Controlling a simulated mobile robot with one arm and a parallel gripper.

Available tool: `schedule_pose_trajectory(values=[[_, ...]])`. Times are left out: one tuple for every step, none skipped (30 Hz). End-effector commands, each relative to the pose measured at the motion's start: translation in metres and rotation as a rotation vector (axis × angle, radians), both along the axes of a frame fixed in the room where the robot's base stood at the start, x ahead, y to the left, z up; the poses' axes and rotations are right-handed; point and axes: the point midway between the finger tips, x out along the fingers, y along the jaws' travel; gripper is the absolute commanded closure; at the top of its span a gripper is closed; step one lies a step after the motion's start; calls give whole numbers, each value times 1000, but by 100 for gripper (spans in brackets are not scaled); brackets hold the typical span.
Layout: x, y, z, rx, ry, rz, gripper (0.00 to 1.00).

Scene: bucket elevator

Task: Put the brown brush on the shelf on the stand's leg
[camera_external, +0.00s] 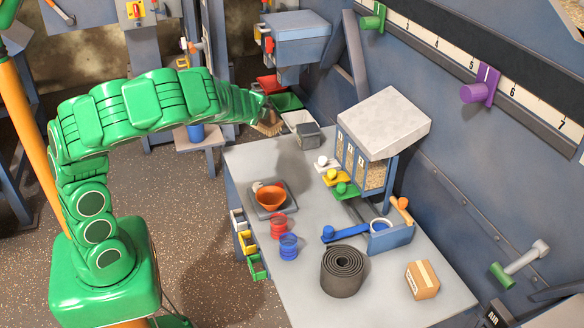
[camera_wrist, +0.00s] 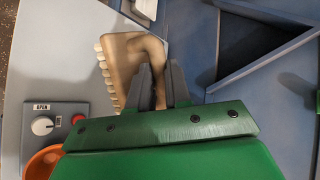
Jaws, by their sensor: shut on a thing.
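The brown brush (camera_external: 268,124) hangs from my gripper (camera_external: 262,104) near the far left corner of the grey table. In the wrist view the brush (camera_wrist: 128,62) is tan with pale bristles along its left edge. The dark fingers of my gripper (camera_wrist: 163,85) are closed on its handle side, and the grip is partly hidden. A small shelf-like plate (camera_external: 200,143) sits on a blue stand at the back left, below my arm. I cannot tell whether it is the task's shelf.
Red and green bins (camera_external: 286,101) and a white bin (camera_external: 299,120) lie close to the brush. The grey table (camera_external: 300,230) holds an orange bowl (camera_external: 270,198), a rolled mat (camera_external: 343,270) and a carton (camera_external: 422,280). A hopper (camera_external: 384,120) stands at right. A knob panel (camera_wrist: 55,124) shows in the wrist view.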

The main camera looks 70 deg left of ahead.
Motion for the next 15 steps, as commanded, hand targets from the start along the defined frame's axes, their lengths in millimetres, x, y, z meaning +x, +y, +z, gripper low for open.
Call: schedule_pose_trajectory(values=[[-12,15,2,2,-1,46,100],[-20,24,3,2,0,76,100],[-31,35,4,2,1,114,100],[-39,43,5,3,1,142,100],[-46,51,6,2,1,170,100],[-57,61,8,2,0,207,100],[-65,69,8,2,0,236,100],[-74,76,9,2,-1,266,100],[-86,85,10,2,1,307,100],[-95,92,11,2,0,335,100],[-104,99,11,2,1,363,100],[-116,107,12,2,-1,401,100],[-125,113,13,2,-2,431,100],[-135,119,13,1,-1,463,100],[-148,127,14,2,0,503,100]])
